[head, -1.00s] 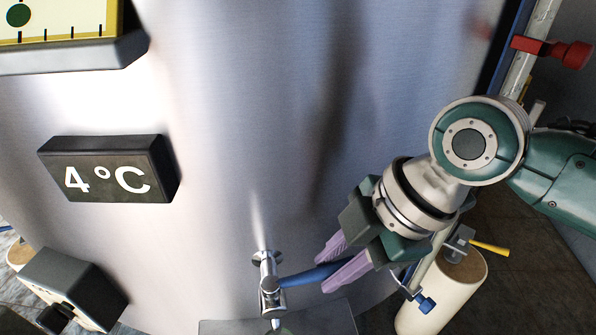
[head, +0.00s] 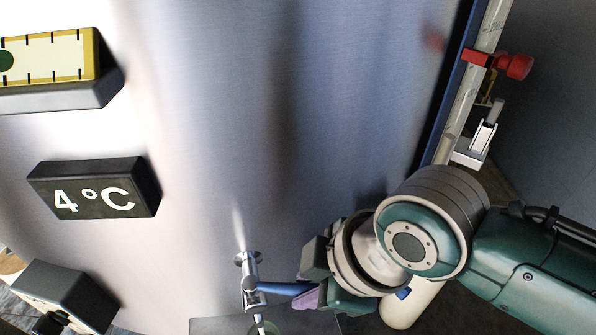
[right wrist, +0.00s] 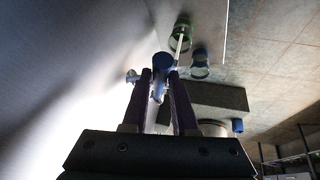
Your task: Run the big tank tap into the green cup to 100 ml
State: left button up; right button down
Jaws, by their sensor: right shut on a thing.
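The big tank's tap (head: 250,280) is a chrome spout low on the steel tank (head: 230,130). Its blue lever (head: 280,289) points right. My right gripper (head: 312,296) has its purple fingers shut on the lever; the right wrist view shows the lever's blue end (right wrist: 162,62) between the fingers. A green-rimmed cup (right wrist: 181,32) shows beyond the fingers there, with a thin white streak, apparently a milk stream, running to it. In the head view the cup is only partly visible at the bottom edge; its level cannot be read. My left gripper is not in view.
A grey stand (head: 205,327) lies below the tap. A second, blue-rimmed vessel (right wrist: 199,66) stands near the green cup. A 4°C display (head: 95,188) and a yellow-framed gauge (head: 50,62) are on the tank. A red-handled clamp (head: 500,62) is on the pipe at right.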

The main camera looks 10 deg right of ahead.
jog(key=c, duration=0.7)
grip_release()
jog(key=p+v, duration=0.1)
jog(key=v, duration=0.9)
